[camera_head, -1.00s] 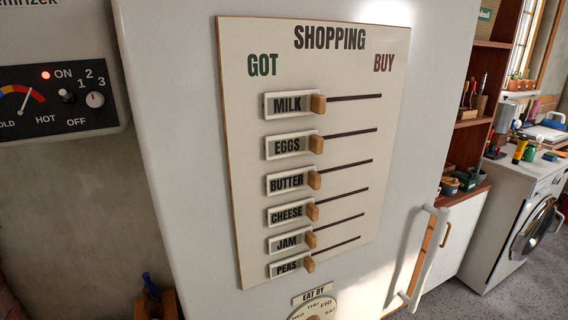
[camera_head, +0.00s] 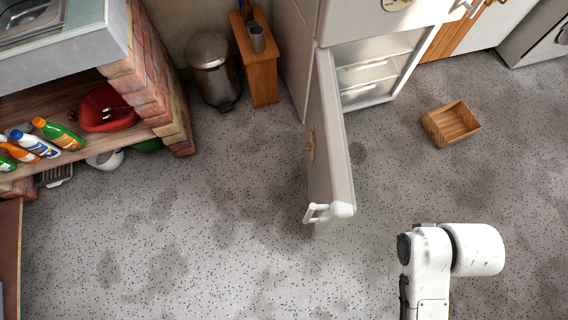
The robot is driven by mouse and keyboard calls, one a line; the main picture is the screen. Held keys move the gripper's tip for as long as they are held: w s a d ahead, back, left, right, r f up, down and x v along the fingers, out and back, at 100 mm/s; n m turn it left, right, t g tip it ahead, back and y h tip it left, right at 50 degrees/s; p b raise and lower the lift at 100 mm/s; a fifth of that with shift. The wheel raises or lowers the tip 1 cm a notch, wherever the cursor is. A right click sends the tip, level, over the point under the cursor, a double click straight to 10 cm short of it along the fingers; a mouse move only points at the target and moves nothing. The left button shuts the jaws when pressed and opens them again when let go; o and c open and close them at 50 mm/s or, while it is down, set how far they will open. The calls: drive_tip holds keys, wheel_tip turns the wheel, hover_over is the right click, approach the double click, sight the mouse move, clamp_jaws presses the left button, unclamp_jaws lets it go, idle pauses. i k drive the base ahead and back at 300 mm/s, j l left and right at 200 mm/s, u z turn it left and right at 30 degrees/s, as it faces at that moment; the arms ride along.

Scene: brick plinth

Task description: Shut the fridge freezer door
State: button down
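The fridge freezer (camera_head: 290,45) stands at the top middle of the head view. Its lower freezer door (camera_head: 333,145) stands wide open, hinged on the left and swung out toward me. A white bar handle (camera_head: 318,213) is at the door's near end. The open compartment shows white drawers (camera_head: 366,73). The upper door (camera_head: 350,20) looks shut, with only its lower part in view. My white arm shows at the lower right, apart from the freezer door. My gripper is not in view.
A wooden crate (camera_head: 451,124) lies on the floor right of the open door. A metal pedal bin (camera_head: 212,70) and a wooden stand (camera_head: 260,65) are left of the fridge. A brick plinth (camera_head: 150,80) with shelf is further left. The speckled floor between is clear.

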sight(333, 201)
drive_tip(key=k+j+u, duration=0.1)
drive_tip(key=i+j+u, duration=0.15)
drive_tip(key=u, duration=0.3)
drive_tip(key=i+u, duration=0.35)
drive_tip(key=u, duration=0.15)
